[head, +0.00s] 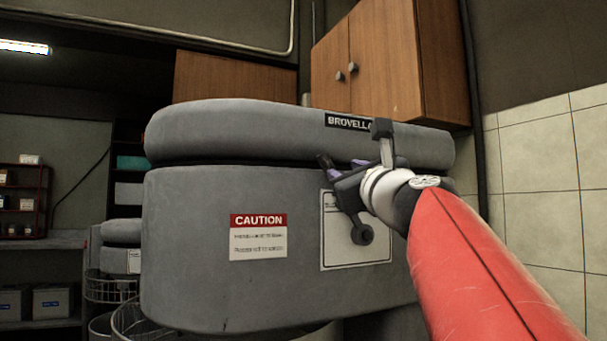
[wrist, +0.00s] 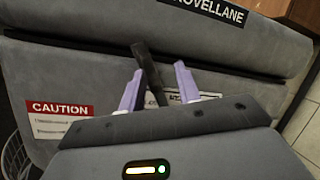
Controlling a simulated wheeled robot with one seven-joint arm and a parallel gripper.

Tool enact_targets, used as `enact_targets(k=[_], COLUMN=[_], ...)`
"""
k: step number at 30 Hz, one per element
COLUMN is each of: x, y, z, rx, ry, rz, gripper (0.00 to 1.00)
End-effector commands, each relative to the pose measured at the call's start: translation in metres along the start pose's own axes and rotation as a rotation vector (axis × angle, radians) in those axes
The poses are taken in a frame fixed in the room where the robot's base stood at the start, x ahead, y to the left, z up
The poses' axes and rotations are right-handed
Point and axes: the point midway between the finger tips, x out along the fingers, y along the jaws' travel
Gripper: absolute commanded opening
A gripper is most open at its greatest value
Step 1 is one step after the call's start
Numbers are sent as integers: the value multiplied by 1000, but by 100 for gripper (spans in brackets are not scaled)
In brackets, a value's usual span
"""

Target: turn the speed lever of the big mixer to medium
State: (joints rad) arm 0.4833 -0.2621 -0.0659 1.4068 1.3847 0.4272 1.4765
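The big mixer (head: 220,190) is a grey rounded body that fills the middle of the head view. Its dark speed lever (head: 362,235) has a round hub low on the white label panel (head: 340,255) and a bar leaning up and left. My gripper (head: 346,168) is in front of the mixer, at the lever's bar. In the wrist view, the bar (wrist: 147,65) stands between the two purple fingers of my gripper (wrist: 158,75). The fingers are apart. The bar is close to the left finger, with a gap to the right one. The label's markings are mostly hidden.
A caution label (head: 258,237) is left of the lever. A smaller mixer (head: 120,245) and a wire guard (head: 135,318) are at lower left. Wooden cabinets (head: 380,60) hang above, and a tiled wall (head: 545,180) stands at right.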

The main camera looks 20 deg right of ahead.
Motion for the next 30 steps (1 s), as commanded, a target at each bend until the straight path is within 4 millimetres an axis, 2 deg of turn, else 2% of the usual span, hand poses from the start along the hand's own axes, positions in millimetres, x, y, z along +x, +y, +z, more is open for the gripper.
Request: enact_targets(k=[3,9,26,29,30], x=[-24,-46,-50,-51,-52], y=[0,1,1,11,20], z=[0,0,0,-7,-14], rx=[-1,0,-1,-45,-89], ry=[-2,-2,0,17,33], rz=[-3,0,2,27,54], gripper=[32,32,32,32,32])
